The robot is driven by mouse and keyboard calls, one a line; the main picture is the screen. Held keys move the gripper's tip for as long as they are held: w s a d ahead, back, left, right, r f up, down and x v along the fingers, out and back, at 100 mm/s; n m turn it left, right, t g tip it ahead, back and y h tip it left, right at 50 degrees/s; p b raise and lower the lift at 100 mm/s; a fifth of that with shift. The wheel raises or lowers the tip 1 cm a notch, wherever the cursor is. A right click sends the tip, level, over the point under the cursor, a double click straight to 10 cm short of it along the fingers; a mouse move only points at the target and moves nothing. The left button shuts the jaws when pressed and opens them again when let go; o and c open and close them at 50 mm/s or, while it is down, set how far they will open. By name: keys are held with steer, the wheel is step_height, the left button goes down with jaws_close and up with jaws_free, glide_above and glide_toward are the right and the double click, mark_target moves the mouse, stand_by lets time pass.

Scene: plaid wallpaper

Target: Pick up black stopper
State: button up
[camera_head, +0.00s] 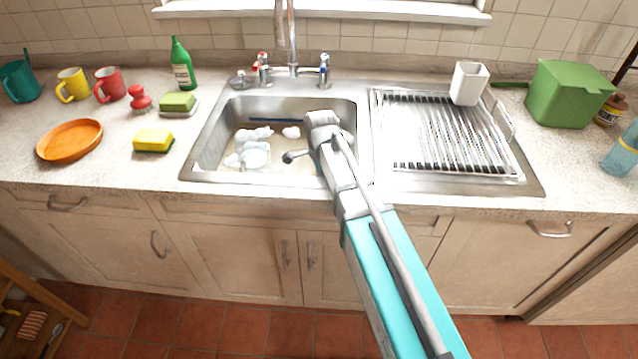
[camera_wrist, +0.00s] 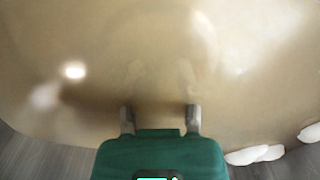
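I cannot make out the black stopper for certain in either view. Nothing dark and solid shows under the surface there.
White suds (camera_head: 248,150) float in the basin and at the wrist view's lower right (camera_wrist: 255,155). The taps (camera_head: 292,70) rise behind the basin. A drying rack (camera_head: 440,135) with a white cup (camera_head: 468,83) is right. A sponge (camera_head: 154,139) lies left.

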jaws_close()
steer(key=shift+r, duration=0.15)
step_height(320, 180, up, 10)
steer(key=p, duration=1)
stand_by(0.7)
